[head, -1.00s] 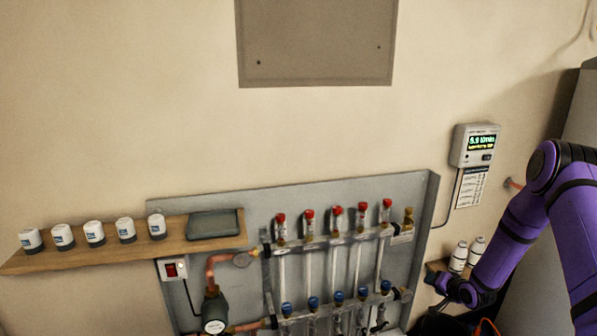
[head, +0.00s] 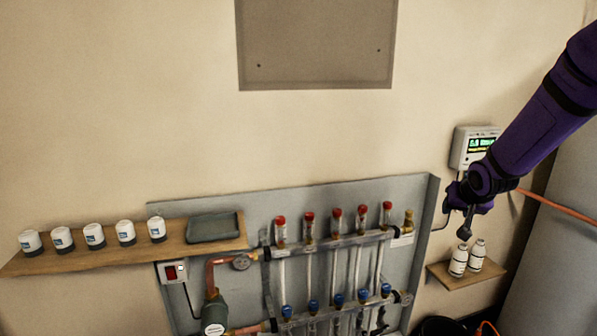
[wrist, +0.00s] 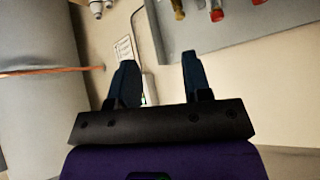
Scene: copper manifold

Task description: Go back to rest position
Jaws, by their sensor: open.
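My purple arm comes in from the upper right in the head view. My gripper (head: 461,217) is in front of the wall just above two small white bottles (head: 467,258) on a small wooden shelf (head: 460,281). In the wrist view my gripper (wrist: 157,80) shows two dark fingers spread apart with nothing between them. The gripper and arm partly cover the wall display unit (head: 474,146) and hide the sheet below it.
The copper manifold (head: 335,240) with red and blue caps is on a grey backing panel (head: 430,195) left of my gripper. A wooden shelf (head: 60,263) holds several white cylinders and a grey tray (head: 213,227). An orange pipe (head: 560,206) runs at the right.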

